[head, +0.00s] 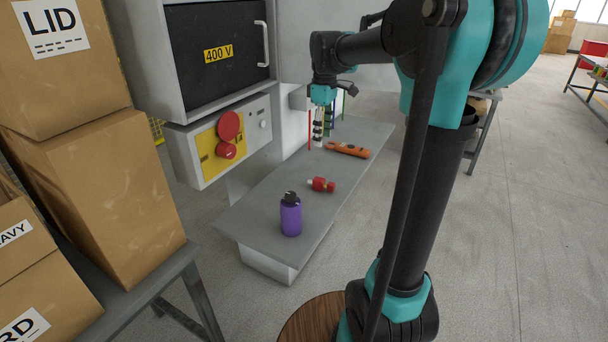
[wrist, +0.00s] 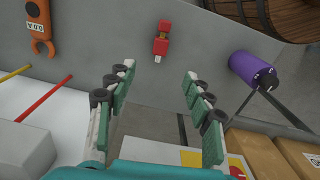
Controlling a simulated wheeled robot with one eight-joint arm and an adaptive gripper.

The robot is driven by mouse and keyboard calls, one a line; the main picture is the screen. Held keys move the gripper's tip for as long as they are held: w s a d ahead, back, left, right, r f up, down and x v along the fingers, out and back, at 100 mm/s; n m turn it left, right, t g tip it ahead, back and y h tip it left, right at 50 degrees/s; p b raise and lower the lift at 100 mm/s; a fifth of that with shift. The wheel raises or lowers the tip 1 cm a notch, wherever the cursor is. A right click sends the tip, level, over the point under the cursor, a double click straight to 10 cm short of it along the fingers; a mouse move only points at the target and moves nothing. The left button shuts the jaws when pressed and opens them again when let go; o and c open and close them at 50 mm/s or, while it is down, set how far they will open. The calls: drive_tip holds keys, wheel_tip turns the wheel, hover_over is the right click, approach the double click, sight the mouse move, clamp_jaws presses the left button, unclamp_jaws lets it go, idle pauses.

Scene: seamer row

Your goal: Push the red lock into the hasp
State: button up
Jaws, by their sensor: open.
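The red lock (head: 321,184) lies on its side on the grey bench, between the purple bottle and the orange tool. In the wrist view the red lock (wrist: 162,40) shows beyond the fingertips, its pale end towards me. My gripper (head: 322,132) is over the far part of the bench, apart from the lock. In the wrist view my gripper (wrist: 158,74) has its fingers spread with nothing between them. A grey control box carries a yellow plate (head: 207,160) with a red disc (head: 228,125) and a smaller red part (head: 226,151). I cannot make out the hasp's opening.
The purple bottle (head: 290,215) stands at the bench's near end. An orange tool (head: 348,149) lies farther back, near thin coloured rods. A black 400 V door (head: 215,62) is above the control box. Cardboard boxes (head: 105,190) are stacked at left. Floor right of the bench is open.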

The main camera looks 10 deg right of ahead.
drive_tip(key=shift+w+a+r, duration=0.15)
drive_tip(key=shift+w, duration=0.1)
approach(319, 179)
wheel_tip(319, 179, down, 5)
drive_tip(key=shift+w+f, duration=0.1)
drive_tip(key=shift+w, duration=0.05)
idle(0.4)
drive_tip(key=shift+f, duration=2.55)
drive_tip(key=c, duration=1.2)
